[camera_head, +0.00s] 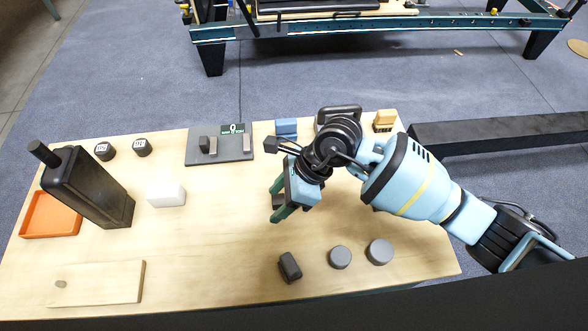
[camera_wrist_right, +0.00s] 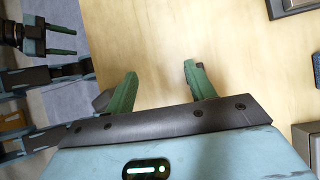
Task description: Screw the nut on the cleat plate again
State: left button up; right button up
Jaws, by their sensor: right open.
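A flat grey plate (camera_head: 238,153) with two small upright blocks lies at the back of the table. A pale board (camera_head: 110,282) with a small grey peg-like piece (camera_head: 60,284) lies at the front left. I cannot tell for certain which is the cleat plate, and I cannot pick out the nut for sure. My right gripper (camera_head: 278,203) is open and empty above the middle of the table; its green fingers show apart in the right wrist view (camera_wrist_right: 158,80). My left gripper (camera_wrist_right: 62,40) shows only at the upper left of the right wrist view, its fingers apart.
A dark block (camera_head: 290,266) and two grey discs (camera_head: 340,257) lie at the front right.

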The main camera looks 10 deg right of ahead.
aim_at(280, 199)
jog(key=w+d+n+t+h, duration=0.1)
jog(key=w+d+h, duration=0.1)
jog(key=w+d, duration=0.15)
jog(key=x, duration=0.5)
jog(key=b+x, duration=0.1)
jog(key=x, duration=0.1)
jog(key=shift+w+a+f, duration=0.3)
jog(key=shift+f, duration=0.05)
pick_arm(q)
jog(key=shift+d+f, duration=0.2)
jog(key=shift+f, duration=0.4)
pick_arm(e)
jog(key=c, duration=1)
jog(key=shift+r+p, duration=2.5)
jog(key=shift+r, duration=1.1)
jog(key=shift+c, duration=0.2)
pick_arm(q)
jog(key=shift+t, duration=0.3)
jog(key=w+r, duration=0.1)
jog(key=r, duration=0.2)
jog(key=w+r, duration=0.1)
jog(key=r, duration=0.1)
jog(key=shift+w+r, duration=0.15)
jog(key=shift+w, duration=0.15)
